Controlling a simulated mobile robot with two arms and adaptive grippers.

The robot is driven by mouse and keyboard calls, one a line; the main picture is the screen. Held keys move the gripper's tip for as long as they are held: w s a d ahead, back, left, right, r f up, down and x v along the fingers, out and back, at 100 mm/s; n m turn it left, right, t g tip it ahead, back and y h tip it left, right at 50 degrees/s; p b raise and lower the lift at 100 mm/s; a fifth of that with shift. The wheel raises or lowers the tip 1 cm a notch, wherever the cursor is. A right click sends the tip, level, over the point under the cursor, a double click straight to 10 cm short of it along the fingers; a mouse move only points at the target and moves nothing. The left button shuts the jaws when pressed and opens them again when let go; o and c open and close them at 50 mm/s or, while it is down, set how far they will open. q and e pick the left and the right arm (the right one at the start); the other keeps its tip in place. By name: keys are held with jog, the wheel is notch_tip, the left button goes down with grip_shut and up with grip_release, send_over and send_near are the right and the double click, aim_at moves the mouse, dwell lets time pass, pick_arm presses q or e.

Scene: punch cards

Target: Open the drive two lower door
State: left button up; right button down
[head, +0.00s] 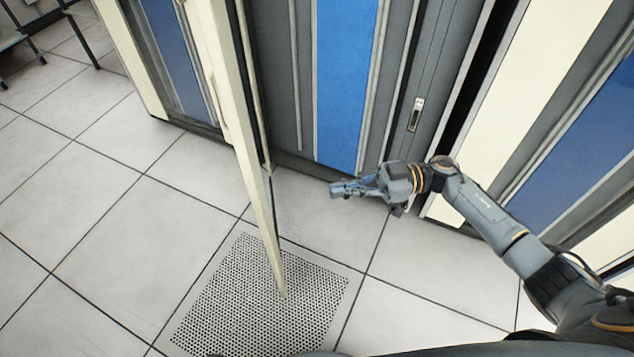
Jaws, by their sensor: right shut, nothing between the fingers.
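A cream door (232,88) stands swung out from the cabinet at the centre left, its edge reaching over the perforated floor tile. I cannot tell from any label whether it is the drive two lower door. Behind it the cabinet front shows a blue panel (345,80) between grey strips. My right gripper (340,188) is shut and empty, in front of the foot of the blue panel, to the right of the open door and apart from it. My left gripper is not in view.
A perforated tile (262,300) lies in the pale tiled floor. Another cabinet with a cream and blue front (590,110) stands at the right, close to my right arm. Dark furniture legs (80,40) show at the top left. The floor at the left is clear.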

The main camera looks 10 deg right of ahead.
aim_at(261, 202)
jog(key=a, duration=1.2)
jog(key=shift+a, duration=0.35)
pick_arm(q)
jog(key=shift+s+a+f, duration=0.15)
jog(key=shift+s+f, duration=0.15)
pick_arm(e)
jog(key=shift+a, duration=0.6)
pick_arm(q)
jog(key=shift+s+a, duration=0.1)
pick_arm(e)
jog(key=shift+a, duration=0.1)
